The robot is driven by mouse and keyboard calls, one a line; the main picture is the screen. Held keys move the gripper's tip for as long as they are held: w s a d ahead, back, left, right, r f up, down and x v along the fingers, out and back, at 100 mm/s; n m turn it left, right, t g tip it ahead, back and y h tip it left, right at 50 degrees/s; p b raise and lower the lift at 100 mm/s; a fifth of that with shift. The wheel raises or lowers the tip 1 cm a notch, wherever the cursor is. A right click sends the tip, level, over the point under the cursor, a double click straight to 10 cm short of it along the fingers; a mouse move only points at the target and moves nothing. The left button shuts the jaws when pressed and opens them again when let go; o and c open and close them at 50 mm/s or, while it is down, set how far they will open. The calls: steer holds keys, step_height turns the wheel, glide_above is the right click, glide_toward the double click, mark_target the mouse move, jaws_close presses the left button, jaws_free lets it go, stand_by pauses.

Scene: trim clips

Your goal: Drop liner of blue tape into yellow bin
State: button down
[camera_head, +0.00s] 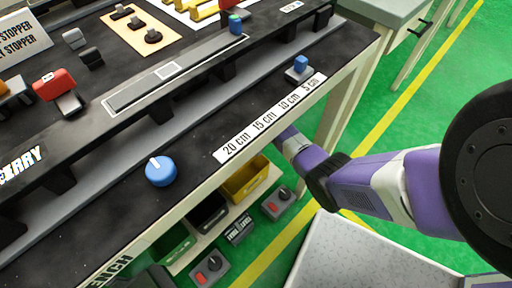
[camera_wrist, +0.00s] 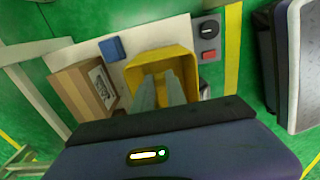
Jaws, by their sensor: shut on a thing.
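The yellow bin (camera_head: 243,183) stands on the low shelf under the bench, open at the top. In the wrist view the yellow bin (camera_wrist: 160,54) lies straight ahead, behind my fingers. My gripper (camera_wrist: 160,85) has its two grey fingers close together, over the bin's opening. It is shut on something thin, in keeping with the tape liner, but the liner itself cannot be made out. In the head view my purple arm reaches under the bench edge, and the fingers are hidden by the bench.
The bench's front edge (camera_head: 185,212) overhangs the shelf. A cardboard box (camera_wrist: 86,90), a blue block (camera_wrist: 112,48) and a grey control box (camera_wrist: 207,35) surround the bin. A blue knob (camera_head: 160,171) and a blue clip (camera_head: 300,65) are on the bench top.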

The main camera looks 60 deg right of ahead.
steer(key=shift+f, duration=0.2)
steer(key=c, duration=1.3)
jaws_free()
step_height(320, 180, up, 8)
steer(key=p, duration=0.3)
steer(key=shift+f, duration=0.1)
